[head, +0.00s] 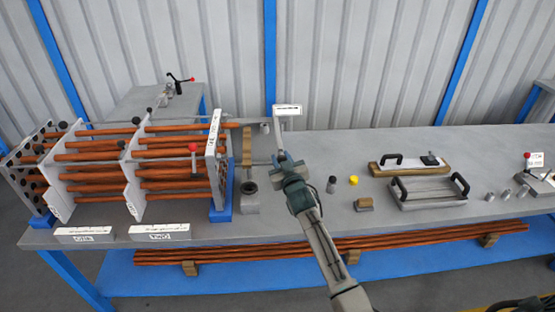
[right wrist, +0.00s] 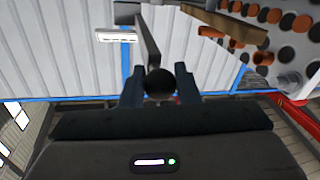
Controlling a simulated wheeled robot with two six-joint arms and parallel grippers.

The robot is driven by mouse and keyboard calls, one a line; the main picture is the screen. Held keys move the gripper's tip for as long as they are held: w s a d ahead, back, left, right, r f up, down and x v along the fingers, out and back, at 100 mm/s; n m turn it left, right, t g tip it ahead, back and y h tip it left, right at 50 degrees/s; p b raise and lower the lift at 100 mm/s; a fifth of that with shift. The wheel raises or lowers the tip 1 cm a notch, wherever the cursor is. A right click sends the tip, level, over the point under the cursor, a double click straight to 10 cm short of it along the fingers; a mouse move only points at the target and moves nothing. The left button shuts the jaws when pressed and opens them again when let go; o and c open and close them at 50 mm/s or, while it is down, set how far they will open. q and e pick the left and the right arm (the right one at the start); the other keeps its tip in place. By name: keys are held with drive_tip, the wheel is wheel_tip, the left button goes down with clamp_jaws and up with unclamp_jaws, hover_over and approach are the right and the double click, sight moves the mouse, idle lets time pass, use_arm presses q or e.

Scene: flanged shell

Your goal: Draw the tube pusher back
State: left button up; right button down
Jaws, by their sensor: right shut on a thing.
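The tube pusher shows as a grey upright bar (head: 277,132) with a white label at its top, standing just right of the tube bundle. My right gripper (head: 285,160) is at the lower part of this bar. In the right wrist view, a dark round knob (right wrist: 160,82) sits between the fingers of my right gripper (right wrist: 160,88), which is shut on it; the grey bar (right wrist: 148,40) stands beyond. The orange-brown tubes (head: 90,172) lie level through several upright plates, left of the pusher. A face with round holes and tube ends (right wrist: 285,30) shows at upper right there. My left gripper is not in view.
On the grey table (head: 330,215) stand a block with a dark round top (head: 250,203), a dark cylinder (head: 331,184), a yellow-topped piece (head: 353,181) and a handled tray (head: 428,190). More tubes (head: 380,242) lie on the blue shelf below.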

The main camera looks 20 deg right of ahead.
drive_tip(key=c, duration=1.3)
unclamp_jaws()
drive_tip(key=shift+d, duration=0.15)
drive_tip(key=shift+o, duration=0.9)
drive_tip(key=shift+s+d, duration=0.1)
drive_tip(key=shift+d, duration=0.1)
drive_tip(key=shift+a, duration=0.1)
drive_tip(key=shift+s+a+f, duration=0.1)
drive_tip(key=shift+s, duration=0.15)
drive_tip(key=s+b, duration=0.3)
drive_tip(key=s, duration=0.7)
drive_tip(key=shift+s+a, duration=0.15)
drive_tip(key=shift+a, duration=0.1)
